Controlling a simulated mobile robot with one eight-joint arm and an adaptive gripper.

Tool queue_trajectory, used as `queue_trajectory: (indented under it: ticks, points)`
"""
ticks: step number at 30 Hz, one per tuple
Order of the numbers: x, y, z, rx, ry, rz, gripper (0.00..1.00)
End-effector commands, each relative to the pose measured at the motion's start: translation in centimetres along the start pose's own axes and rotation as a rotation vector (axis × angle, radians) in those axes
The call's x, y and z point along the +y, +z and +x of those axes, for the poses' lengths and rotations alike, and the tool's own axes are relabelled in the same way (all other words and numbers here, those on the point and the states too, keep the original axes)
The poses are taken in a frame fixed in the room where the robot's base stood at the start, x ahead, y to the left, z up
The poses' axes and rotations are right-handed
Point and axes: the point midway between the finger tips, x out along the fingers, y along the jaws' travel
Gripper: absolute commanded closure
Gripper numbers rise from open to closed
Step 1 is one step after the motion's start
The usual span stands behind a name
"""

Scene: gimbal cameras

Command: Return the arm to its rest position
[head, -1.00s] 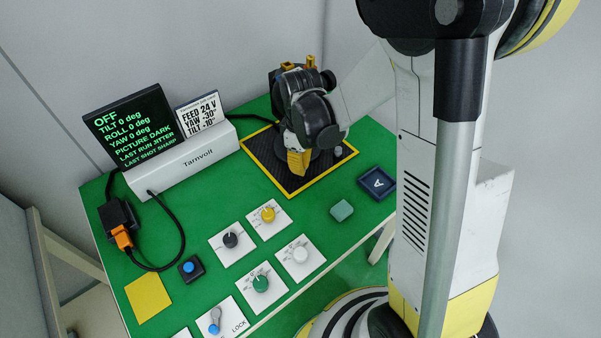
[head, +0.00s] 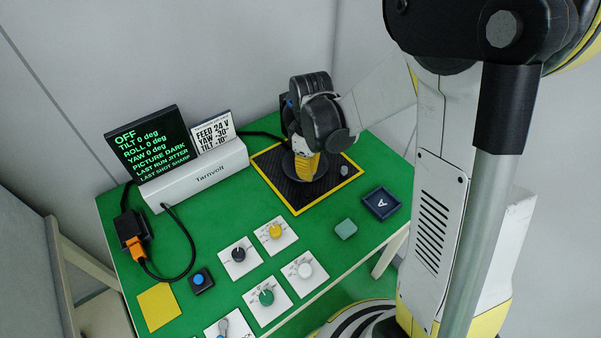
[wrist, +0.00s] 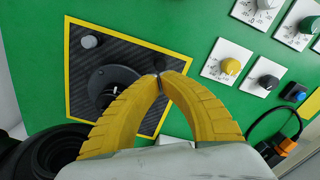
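My arm reaches in from the right over the green table. My gripper (head: 306,168) hangs above the black, yellow-edged mat (head: 325,194) at the table's back. In the wrist view its yellow fingers (wrist: 159,77) arch together and meet at the tips, with nothing seen between them. The wrist view shows a dark round base (wrist: 112,82) on the mat (wrist: 138,47), partly hidden by the left finger. In the head view, my wrist hides most of the device standing there.
A white console (head: 205,177) with a screen reading OFF (head: 146,142) and a sign stands left of the mat. Several knob plates, a blue button (head: 199,280), a teal block (head: 345,229) and a dark tray (head: 381,204) lie in front. A cable loops at left.

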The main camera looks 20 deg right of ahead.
Motion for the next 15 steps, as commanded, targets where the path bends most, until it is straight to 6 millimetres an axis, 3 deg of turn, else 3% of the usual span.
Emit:
queue_trajectory:
  ticks: [8, 11, 15]
  points:
    - [-0.1, 0.1, -0.5, 0.006, 0.007, 0.011, 1.0]
    - [-0.5, 0.4, -2.2, 0.03, 0.031, 0.057, 1.0]
    - [-1.7, 1.5, -6.5, 0.103, 0.095, 0.186, 1.0]
